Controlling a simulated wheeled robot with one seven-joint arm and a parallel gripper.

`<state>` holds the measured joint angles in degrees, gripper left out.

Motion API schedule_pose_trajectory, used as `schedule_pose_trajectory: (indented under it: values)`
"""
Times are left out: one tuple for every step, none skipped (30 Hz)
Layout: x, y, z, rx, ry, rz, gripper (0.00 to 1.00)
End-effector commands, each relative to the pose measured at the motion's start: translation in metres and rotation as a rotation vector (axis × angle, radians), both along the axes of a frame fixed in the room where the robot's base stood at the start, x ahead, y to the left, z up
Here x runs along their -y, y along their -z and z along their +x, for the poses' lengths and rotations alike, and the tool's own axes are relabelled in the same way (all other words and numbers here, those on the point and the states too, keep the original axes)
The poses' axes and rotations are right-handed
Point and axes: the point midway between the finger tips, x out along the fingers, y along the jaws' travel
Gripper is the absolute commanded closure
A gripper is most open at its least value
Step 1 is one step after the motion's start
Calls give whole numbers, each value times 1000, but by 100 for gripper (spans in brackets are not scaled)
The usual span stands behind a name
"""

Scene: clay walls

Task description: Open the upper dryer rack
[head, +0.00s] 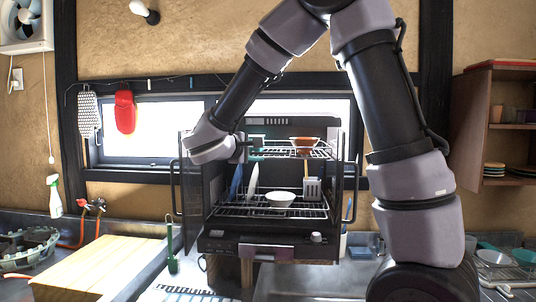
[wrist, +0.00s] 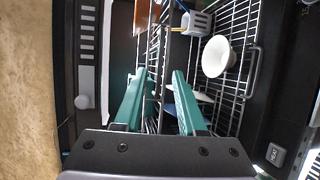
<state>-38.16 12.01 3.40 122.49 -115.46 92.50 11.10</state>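The upper dryer rack (head: 318,153) is a wire shelf in the top of the dark dish dryer (head: 272,240), with a brown-orange bowl (head: 305,141) on it. My gripper (head: 250,155) is at the left end of this rack in the head view. In the wrist view, the two teal fingers of my gripper (wrist: 161,75) are apart. Wires of the upper rack (wrist: 154,52) show edge-on in the gap between the fingers; I cannot tell whether they touch. The rack's left end is partly hidden by my gripper.
The lower rack (head: 235,211) holds a white bowl (head: 280,198), plates (head: 253,180) and a grey utensil holder (head: 312,188). Open dryer doors flank it, the left door (head: 190,195) near my wrist. A wooden board (head: 95,268) lies on the counter at left.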

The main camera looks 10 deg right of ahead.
Motion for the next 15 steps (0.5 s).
schedule_pose_trajectory:
  values:
    - [8, 3, 8, -2, 5, -1, 60]
    - [12, 4, 12, -2, 5, -2, 60]
    - [16, 5, 17, -2, 5, -1, 60]
    - [20, 6, 21, -2, 5, -1, 60]
    - [23, 7, 25, -2, 5, -1, 60]
    - [26, 8, 29, -2, 2, -1, 60]
    - [28, 9, 32, -2, 2, 0, 60]
    - [31, 9, 34, -2, 3, -1, 60]
    - [33, 10, 37, -1, 2, 0, 60]
    - [35, 11, 39, -1, 2, 0, 60]
    - [36, 11, 41, -1, 1, 0, 60]
    - [37, 11, 42, -1, 1, 0, 60]
    - [38, 12, 43, -1, 1, 0, 60]
    - [38, 12, 44, -1, 1, 0, 60]
    - [39, 12, 44, -1, 1, 0, 60]
